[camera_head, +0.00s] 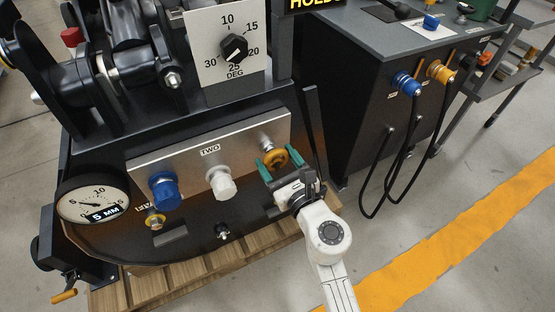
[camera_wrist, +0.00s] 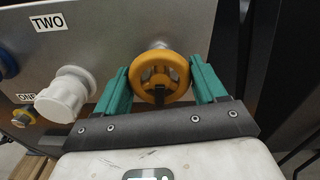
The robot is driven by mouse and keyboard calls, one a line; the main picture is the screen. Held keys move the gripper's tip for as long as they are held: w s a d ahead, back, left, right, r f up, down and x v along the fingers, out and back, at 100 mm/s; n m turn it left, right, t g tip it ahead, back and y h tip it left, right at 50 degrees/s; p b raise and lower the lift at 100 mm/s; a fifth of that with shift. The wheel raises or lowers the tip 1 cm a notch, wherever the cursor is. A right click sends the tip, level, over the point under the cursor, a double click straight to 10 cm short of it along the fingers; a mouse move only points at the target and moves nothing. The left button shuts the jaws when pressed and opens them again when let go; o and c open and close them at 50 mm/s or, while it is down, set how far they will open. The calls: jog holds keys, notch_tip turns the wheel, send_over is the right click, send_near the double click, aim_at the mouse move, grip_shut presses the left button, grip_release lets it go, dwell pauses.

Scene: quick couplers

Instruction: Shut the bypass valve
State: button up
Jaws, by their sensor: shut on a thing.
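A yellow spoked handwheel (camera_head: 277,157) sits on a short metal stem at the right end of the silver panel (camera_head: 262,128). It shows face-on in the wrist view (camera_wrist: 160,61). I take it to be the bypass valve, though no label on it is readable. My gripper (camera_head: 276,162) has its green fingers on the wheel's left and right sides, shut on its rim. The fingers also frame the wheel in the wrist view (camera_wrist: 159,80). The wheel's lower edge is close to the dark gripper body. How far the valve is turned cannot be told.
A white cap (camera_head: 221,183) under the TWO label and a blue cap (camera_head: 164,191) stand out left of the wheel. A round gauge (camera_head: 93,205) is at far left. A dark cabinet (camera_head: 365,110) with hanging hoses stands right, with open floor before it.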

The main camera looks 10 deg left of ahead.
jog(key=m+p, duration=0.1)
jog(key=m, duration=0.3)
jog(key=m+p, duration=0.2)
jog(key=m, duration=0.4)
jog(key=m+p, duration=0.1)
jog(key=m, duration=0.3)
jog(key=m+p, duration=0.1)
jog(key=m, duration=0.4)
jog(key=shift+p, duration=0.4)
jog(key=m+p, duration=0.1)
jog(key=m, duration=0.2)
jog(key=shift+m, duration=0.3)
jog(key=m+p, duration=0.2)
jog(key=m, duration=0.2)
jog(key=shift+m, duration=0.3)
jog(key=m+p, duration=0.2)
jog(key=m, duration=0.3)
jog(key=shift+p, duration=0.3)
jog(key=shift+f+m+p, duration=0.1)
jog(key=shift+m+p, duration=0.5)
jog(key=shift+m, duration=1)
